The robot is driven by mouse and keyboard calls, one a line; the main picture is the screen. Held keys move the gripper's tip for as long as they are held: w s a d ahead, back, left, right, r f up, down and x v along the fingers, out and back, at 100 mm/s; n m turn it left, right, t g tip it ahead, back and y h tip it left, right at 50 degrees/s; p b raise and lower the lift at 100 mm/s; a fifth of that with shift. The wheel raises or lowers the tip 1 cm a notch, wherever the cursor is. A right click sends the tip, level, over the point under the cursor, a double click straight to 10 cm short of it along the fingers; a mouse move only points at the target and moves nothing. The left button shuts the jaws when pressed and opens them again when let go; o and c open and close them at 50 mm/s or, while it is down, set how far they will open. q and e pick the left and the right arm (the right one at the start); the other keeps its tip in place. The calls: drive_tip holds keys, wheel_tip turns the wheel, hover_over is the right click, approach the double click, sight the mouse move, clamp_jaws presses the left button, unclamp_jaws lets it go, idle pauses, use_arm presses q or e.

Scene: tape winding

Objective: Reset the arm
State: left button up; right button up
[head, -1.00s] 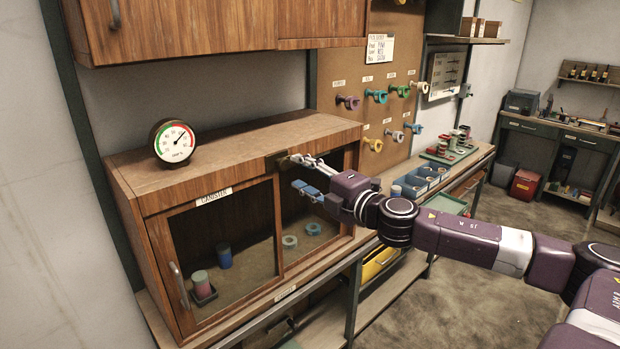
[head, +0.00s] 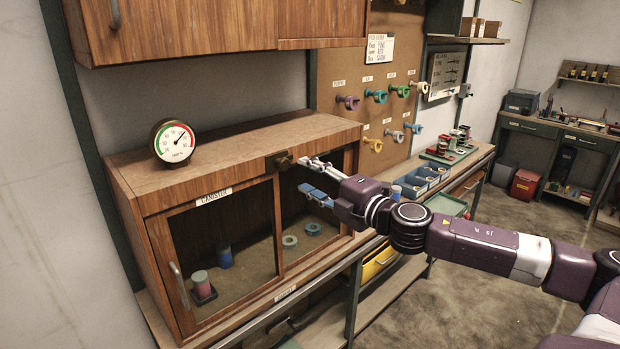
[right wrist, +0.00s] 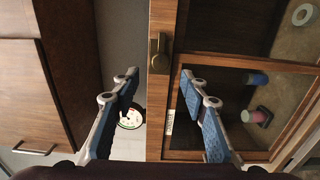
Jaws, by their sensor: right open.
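My right gripper (head: 316,180) is open and empty in front of the right part of the wooden cabinet (head: 240,158). In the right wrist view my right gripper (right wrist: 158,88) has its two blue-padded fingers apart, with a brass latch (right wrist: 158,52) on the cabinet frame beyond the gap. The latch (head: 280,160) also shows in the head view, left of the fingertips and apart from them. My left gripper is not in view.
A dial gauge (head: 174,142) sits on top. Blue bins (head: 427,178) stand on the bench to the right. A pegboard (head: 345,75) holds coloured rolls.

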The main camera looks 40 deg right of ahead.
drive_tip(key=shift+d, duration=0.1)
idle(0.3)
